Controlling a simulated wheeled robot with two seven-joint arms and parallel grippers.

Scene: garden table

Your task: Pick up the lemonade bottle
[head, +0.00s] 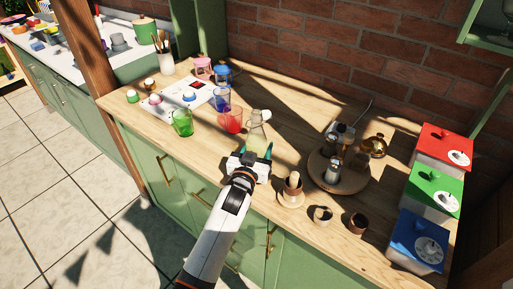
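The lemonade bottle (257,133) is a clear bottle with pale yellowish contents. It stands upright on the wooden counter, close to the front edge in the middle of the head view. My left gripper (257,151) is just in front of it. Its two teal fingertips are spread apart, one toward each side of the bottle's lower part. The gripper hides the bottle's base, and I cannot tell whether the fingers touch the glass. My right gripper is not in view.
A red glass (233,122), a blue glass (222,99) and a green glass (182,122) stand left of the bottle. A round wooden tray (318,170) with shakers is to the right. Wooden cups (292,186) are near the front edge. Colored lidded boxes (437,190) line the right end.

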